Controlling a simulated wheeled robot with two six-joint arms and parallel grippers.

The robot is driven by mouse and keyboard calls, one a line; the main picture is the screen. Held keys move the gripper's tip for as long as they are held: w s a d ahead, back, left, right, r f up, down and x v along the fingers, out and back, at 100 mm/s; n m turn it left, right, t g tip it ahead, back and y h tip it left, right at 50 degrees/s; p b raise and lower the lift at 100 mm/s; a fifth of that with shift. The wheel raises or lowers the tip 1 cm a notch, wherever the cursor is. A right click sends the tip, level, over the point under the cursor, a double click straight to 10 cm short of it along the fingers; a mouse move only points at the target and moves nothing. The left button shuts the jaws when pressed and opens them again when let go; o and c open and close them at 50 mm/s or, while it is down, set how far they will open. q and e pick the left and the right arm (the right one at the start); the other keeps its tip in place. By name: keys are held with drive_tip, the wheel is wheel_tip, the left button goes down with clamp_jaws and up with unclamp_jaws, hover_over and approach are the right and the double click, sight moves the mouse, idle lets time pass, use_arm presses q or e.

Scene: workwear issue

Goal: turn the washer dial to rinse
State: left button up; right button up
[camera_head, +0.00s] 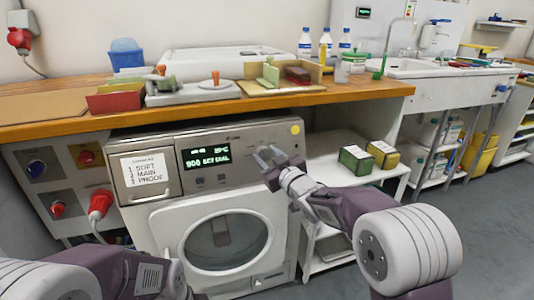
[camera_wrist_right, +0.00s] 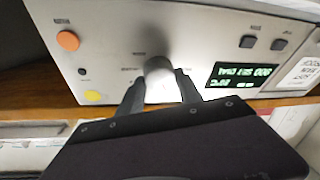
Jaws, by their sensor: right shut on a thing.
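The washer (camera_head: 150,215) stands under the wooden counter, with its round door closed. Its panel has a lit green display (camera_head: 206,156), which also shows in the right wrist view (camera_wrist_right: 240,75). My right gripper (camera_head: 270,155) is at the right part of the panel. In the right wrist view its two dark fingers (camera_wrist_right: 157,92) are shut on the washer dial (camera_wrist_right: 158,68), a grey round knob, one finger on each side. The dial's pointer and the small labels around it are too blurred to read. My left arm shows at the lower left, but its fingertips are out of view.
A label card (camera_head: 144,174) is on the drawer front left of the display. The counter edge (camera_head: 330,101) runs just above the panel. A low white shelf (camera_head: 335,177) with green and yellow boxes (camera_head: 356,160) stands to the right. Red plugs (camera_head: 100,203) are at the left.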

drive_tip(key=shift+n+g+y+p, duration=0.4)
drive_tip(key=shift+n+p, duration=0.45)
drive_tip(key=shift+n, duration=0.85)
drive_tip(key=o, duration=1.4)
drive_tip(key=p+v, duration=0.2)
drive_tip(key=v, duration=0.7)
drive_tip(key=shift+r+p, duration=0.1)
drive_tip(key=shift+p, duration=0.3)
